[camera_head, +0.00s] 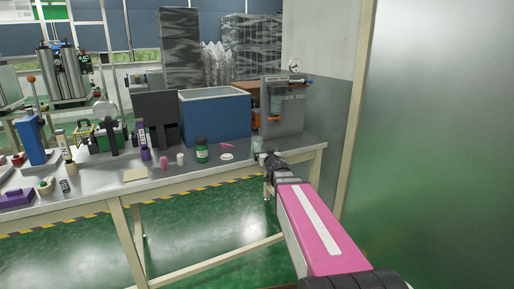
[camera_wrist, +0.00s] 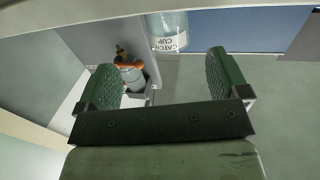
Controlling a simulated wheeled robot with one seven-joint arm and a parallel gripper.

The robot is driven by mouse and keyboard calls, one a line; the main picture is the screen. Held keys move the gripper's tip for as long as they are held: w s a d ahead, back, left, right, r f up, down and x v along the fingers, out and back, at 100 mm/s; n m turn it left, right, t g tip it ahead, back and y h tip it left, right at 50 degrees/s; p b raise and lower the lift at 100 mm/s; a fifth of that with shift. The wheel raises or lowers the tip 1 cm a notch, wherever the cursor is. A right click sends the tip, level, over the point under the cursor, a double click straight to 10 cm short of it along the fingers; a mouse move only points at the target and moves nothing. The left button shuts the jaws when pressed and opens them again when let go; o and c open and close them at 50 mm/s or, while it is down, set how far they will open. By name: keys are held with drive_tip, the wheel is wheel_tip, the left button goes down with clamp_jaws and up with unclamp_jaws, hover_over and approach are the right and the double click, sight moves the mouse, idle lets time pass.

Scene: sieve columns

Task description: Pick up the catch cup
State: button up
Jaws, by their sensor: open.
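The catch cup (camera_wrist: 167,32) is a pale, clear cup with a white label reading CATCH CUP. It shows at the top of the wrist view, partly cut off by the frame edge. My gripper (camera_wrist: 162,62) is open and empty, its two green-padded fingers spread wide. The cup lies beyond the fingertips, apart from them and roughly between them sideways. In the head view a pale cup-like shape (camera_head: 257,144) stands near the table's right end, just beyond my gripper (camera_head: 266,157); it is too small to read there.
A grey panel station (camera_head: 283,118) with a gauge and orange parts stands behind the cup. A blue bin (camera_head: 216,115) is left of it.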

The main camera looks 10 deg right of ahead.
sight(260, 146)
drive_tip(key=w, duration=0.3)
drive_tip(key=w+a, duration=0.1)
drive_tip(key=w, duration=0.1)
drive_tip(key=shift+w, duration=0.35)
drive_tip(key=shift+w+a+r, duration=0.1)
drive_tip(key=shift+w+a, duration=0.1)
drive_tip(key=shift+w, duration=0.65)
drive_tip(key=shift+w+a, duration=0.2)
drive_tip(key=shift+w, duration=0.65)
drive_tip(key=shift+w+a+r, duration=0.1)
drive_tip(key=shift+w+a, duration=0.1)
drive_tip(key=shift+w, duration=0.65)
drive_tip(key=shift+c, duration=0.2)
drive_tip(key=c, duration=0.9)
